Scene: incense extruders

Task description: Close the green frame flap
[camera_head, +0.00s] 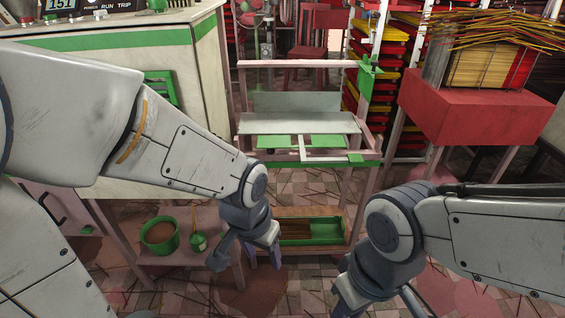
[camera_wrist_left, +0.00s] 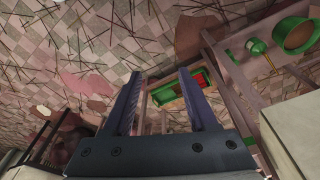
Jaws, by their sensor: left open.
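A pinkish frame (camera_head: 300,64) stands ahead in the head view, with a grey metal trough (camera_head: 300,124) across it. Flat green panels (camera_head: 288,141) lie below the trough, and a green bracket (camera_head: 367,80) sits on the frame's right post. I cannot tell for sure which green part is the flap. My left gripper (camera_head: 248,262) is low in front of the frame, apart from it, pointing down. In the left wrist view its two fingers (camera_wrist_left: 162,76) are spread, with nothing between them. My right gripper (camera_head: 378,300) is at the bottom edge, partly cut off.
A green tray (camera_head: 310,230) with brown sticks lies on the low shelf. A green pot (camera_head: 160,235) and a small green cup (camera_head: 198,242) stand to its left. A red block table (camera_head: 480,105) holding incense sticks is at right. A cream cabinet (camera_head: 190,60) stands left.

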